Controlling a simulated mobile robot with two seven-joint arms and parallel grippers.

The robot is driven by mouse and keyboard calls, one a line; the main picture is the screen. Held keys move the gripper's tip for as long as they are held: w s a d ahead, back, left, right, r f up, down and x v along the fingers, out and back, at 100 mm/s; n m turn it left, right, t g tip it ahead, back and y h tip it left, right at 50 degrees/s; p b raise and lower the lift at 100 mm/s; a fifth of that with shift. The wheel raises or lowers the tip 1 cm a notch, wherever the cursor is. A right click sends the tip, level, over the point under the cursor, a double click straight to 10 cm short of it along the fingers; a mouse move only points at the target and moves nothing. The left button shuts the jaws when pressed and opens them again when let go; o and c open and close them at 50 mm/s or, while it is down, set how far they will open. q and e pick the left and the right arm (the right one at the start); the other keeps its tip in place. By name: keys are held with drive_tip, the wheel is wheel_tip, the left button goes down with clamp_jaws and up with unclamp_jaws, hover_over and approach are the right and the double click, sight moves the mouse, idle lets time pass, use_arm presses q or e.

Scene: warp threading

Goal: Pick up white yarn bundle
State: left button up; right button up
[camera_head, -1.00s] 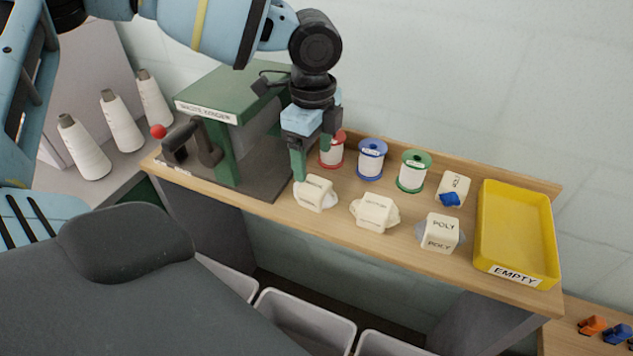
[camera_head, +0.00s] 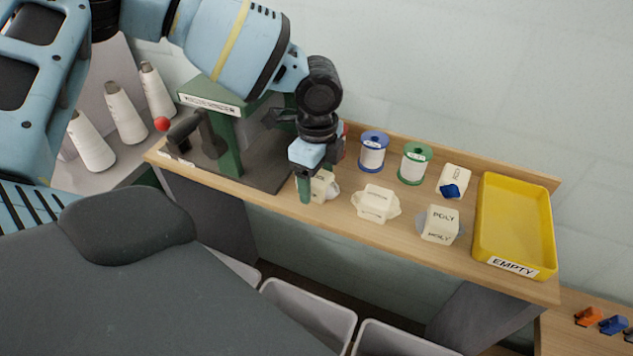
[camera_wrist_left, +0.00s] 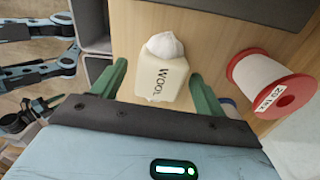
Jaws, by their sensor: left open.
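A cream-white bundle labelled WOOL (camera_wrist_left: 162,75), with a white tuft at its far end, lies on the wooden bench. In the head view this bundle (camera_head: 326,187) is partly hidden by my left gripper (camera_head: 319,174). My left gripper (camera_wrist_left: 160,72) is open, with one green finger on each side of the bundle in the wrist view. A gap shows on both sides, and I cannot tell how far down the fingers reach. Similar pale bundles are a middle one (camera_head: 376,203), one labelled POLY (camera_head: 440,224) and one with a blue tuft (camera_head: 455,180). My right gripper is not seen.
A red-rimmed spool (camera_wrist_left: 262,82) stands close to the right finger in the wrist view. Blue (camera_head: 373,152) and green (camera_head: 415,164) spools stand behind the bundles. The green winder (camera_head: 228,140) is left, the yellow EMPTY tray (camera_head: 512,225) right. Grey bins (camera_head: 308,318) sit below.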

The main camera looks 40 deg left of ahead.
sight(317, 177)
use_arm(q)
drive_tip(key=shift+f, duration=0.15)
drive_tip(key=c, duration=1)
drive_tip(key=shift+c, duration=0.2)
wheel_tip(317, 177, up, 10)
